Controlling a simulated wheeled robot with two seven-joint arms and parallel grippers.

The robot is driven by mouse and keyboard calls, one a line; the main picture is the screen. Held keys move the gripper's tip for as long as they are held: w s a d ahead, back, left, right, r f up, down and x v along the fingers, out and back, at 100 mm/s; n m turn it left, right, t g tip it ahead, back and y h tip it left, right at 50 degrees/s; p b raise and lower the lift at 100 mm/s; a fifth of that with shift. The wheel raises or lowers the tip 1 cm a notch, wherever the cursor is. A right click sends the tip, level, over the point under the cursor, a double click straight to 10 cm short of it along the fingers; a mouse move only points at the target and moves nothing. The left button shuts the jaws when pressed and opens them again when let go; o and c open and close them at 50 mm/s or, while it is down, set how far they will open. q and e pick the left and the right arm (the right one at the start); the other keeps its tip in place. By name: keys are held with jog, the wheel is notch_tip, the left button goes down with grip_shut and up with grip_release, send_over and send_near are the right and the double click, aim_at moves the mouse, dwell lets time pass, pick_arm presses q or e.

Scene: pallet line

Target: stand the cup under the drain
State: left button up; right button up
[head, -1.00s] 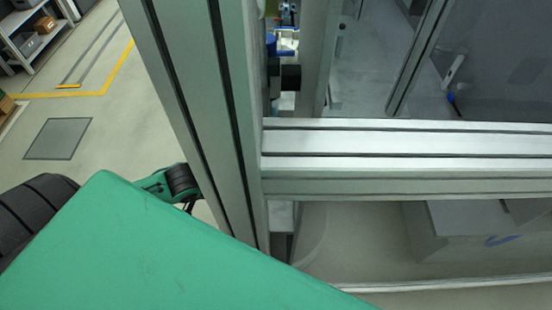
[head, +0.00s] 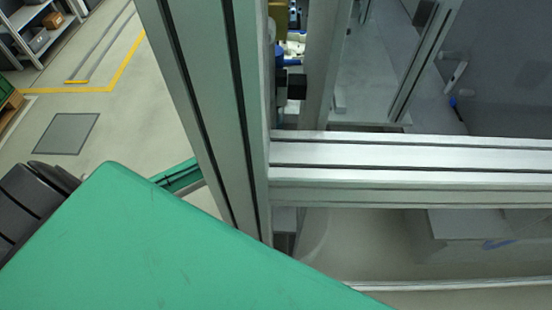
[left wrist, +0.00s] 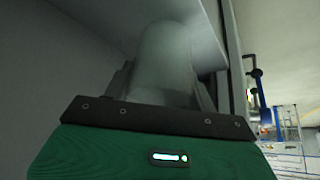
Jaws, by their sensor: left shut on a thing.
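In the left wrist view the cup (left wrist: 165,58) is a pale grey, rounded cylinder. My left gripper (left wrist: 163,85) is shut on it, with a grey finger on each side. A light grey ledge or panel edge (left wrist: 207,38) lies close behind and to the right of the cup; I cannot tell whether they touch. I cannot make out the drain for certain in either view. In the head view the cup and the left gripper's fingers are hidden. My right gripper is in neither view.
An aluminium upright (head: 205,100) and crossbar (head: 410,155) of a frame stand close in front. Behind them is a black fitting (head: 291,84). In the left wrist view a blue-handled fitting (left wrist: 256,75) is at the right. Open floor (head: 110,115) lies to the left.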

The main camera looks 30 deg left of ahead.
pick_arm(q)
jog(key=shift+w+d+f+p, duration=0.2)
jog(key=shift+w+f+p, duration=0.1)
jog(key=shift+w, duration=0.25)
jog(key=shift+w+d+f+p, duration=0.2)
jog(key=shift+w+f+p, duration=0.1)
jog(key=shift+w, duration=0.25)
jog(key=shift+f, duration=0.15)
jog(key=shift+s, duration=0.1)
jog(key=o, duration=1)
jog(key=shift+f, duration=0.1)
